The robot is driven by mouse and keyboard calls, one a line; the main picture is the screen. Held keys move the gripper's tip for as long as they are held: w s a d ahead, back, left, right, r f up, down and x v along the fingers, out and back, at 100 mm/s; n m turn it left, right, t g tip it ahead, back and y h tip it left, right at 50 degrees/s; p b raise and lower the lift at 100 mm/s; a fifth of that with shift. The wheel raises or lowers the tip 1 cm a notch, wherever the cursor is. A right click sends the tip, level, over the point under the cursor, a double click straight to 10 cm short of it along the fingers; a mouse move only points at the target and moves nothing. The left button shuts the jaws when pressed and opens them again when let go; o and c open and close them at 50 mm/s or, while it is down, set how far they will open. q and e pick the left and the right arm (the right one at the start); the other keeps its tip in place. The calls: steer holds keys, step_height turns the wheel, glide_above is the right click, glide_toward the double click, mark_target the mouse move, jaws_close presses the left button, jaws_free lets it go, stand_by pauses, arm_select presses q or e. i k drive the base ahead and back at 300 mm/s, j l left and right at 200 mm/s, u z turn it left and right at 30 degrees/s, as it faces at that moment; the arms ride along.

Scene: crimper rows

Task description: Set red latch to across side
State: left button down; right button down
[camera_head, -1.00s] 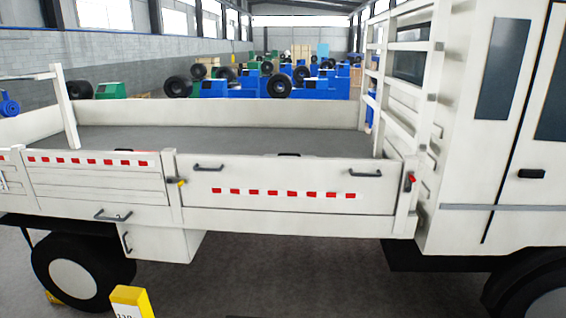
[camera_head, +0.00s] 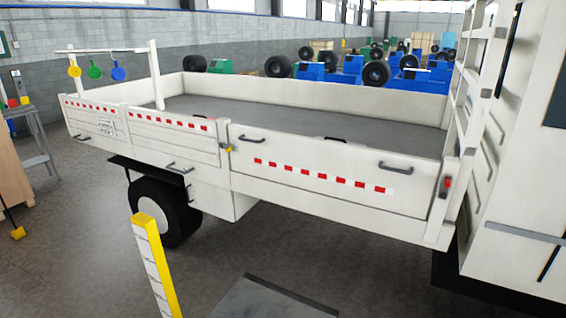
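The red latch (camera_head: 446,183) is a small red handle on a dark fitting. It sits on the white post at the right end of the truck bed's side panel (camera_head: 330,172), beside the cab. It is too small to tell exactly how the handle is turned. A yellow latch (camera_head: 227,149) sits on the post between the two side panels. Neither of my grippers is in view.
A yellow and white marked post (camera_head: 156,265) stands on the floor in front of the truck. A dark flat plate (camera_head: 262,300) lies at the bottom middle. A grey table (camera_head: 36,135) and a wooden cabinet (camera_head: 12,175) are at the left.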

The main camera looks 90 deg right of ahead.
mark_target(447, 184)
steer(key=k, duration=0.4)
steer(key=z, duration=0.45)
steer(key=l+z, duration=0.15)
steer(key=z, duration=0.35)
steer(key=k+l+z, duration=0.1)
steer(key=z, duration=0.35)
steer(key=l+z, duration=0.15)
steer(key=z, duration=0.8)
steer(key=l+z, duration=0.15)
steer(key=z, duration=0.3)
steer(key=i+z, duration=0.1)
steer(key=z, duration=0.35)
